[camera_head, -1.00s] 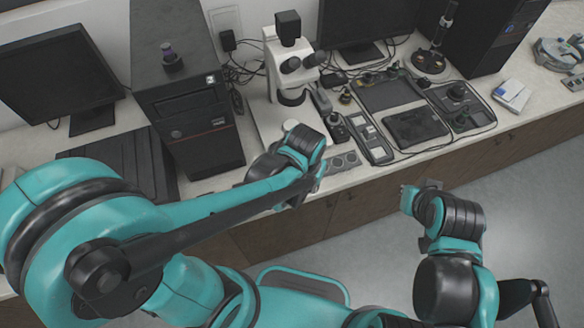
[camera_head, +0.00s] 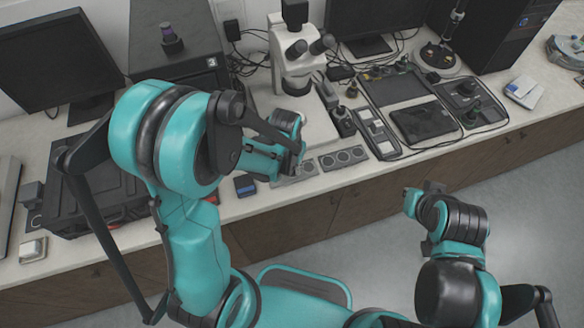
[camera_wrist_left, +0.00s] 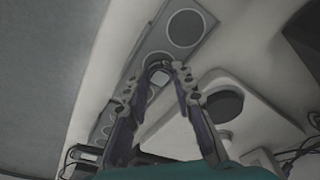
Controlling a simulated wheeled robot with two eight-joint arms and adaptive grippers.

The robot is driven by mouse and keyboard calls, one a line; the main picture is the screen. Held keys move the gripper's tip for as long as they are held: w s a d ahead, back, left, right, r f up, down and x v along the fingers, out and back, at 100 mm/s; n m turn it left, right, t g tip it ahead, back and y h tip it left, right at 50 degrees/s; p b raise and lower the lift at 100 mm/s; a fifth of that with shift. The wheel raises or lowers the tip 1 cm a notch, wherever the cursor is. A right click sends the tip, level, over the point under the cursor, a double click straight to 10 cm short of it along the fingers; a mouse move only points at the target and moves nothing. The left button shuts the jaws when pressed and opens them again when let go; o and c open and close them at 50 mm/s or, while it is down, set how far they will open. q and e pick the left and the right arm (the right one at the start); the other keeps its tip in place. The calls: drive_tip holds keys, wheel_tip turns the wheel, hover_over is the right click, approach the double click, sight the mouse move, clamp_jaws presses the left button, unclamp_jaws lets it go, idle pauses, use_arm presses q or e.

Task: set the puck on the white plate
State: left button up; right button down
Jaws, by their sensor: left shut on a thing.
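My left gripper (camera_wrist_left: 165,68) is shut on a small grey puck (camera_wrist_left: 158,77) in the left wrist view. The fingers hide much of the puck. Beyond the tips is a grey strip with round recesses (camera_wrist_left: 186,28); I cannot tell the height of the puck over it. The white plate (camera_head: 318,125) under the microscope lies just behind the left gripper in the head view. In the wrist view this plate (camera_wrist_left: 262,112) bears a dark disc (camera_wrist_left: 225,106). My right gripper (camera_head: 425,190) hangs in front of the bench; its jaws are unclear.
The microscope (camera_head: 296,58) rises over the plate. A second strip section (camera_head: 343,158) lies at the bench's front edge. A black case (camera_head: 95,190) and a small blue-topped box (camera_head: 245,185) are at left. Tool trays (camera_head: 375,135) fill the right. The front-right floor is clear.

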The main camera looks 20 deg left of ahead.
use_arm(q)
drive_tip(key=shift+f, duration=0.35)
drive_tip(key=shift+f, duration=0.15)
drive_tip(key=o, duration=1)
drive_tip(key=shift+r, duration=0.2)
drive_tip(key=shift+r, duration=0.3)
drive_tip(key=s+a+r+t+p, duration=0.1)
drive_tip(key=s+r, duration=0.2)
drive_tip(key=r, duration=0.4)
drive_tip(key=s+a+r+n+t+p, duration=0.1)
drive_tip(key=s+a+r+t+p, duration=0.1)
drive_tip(key=r, duration=0.5)
drive_tip(key=s+a+r+n+t+p, duration=0.1)
drive_tip(key=s+r+t, duration=0.1)
drive_tip(key=s+r, duration=0.3)
drive_tip(key=shift+a+r, duration=0.15)
drive_tip(key=shift+r, duration=0.45)
drive_tip(key=shift+a+r, duration=0.15)
drive_tip(key=shift+r, duration=0.45)
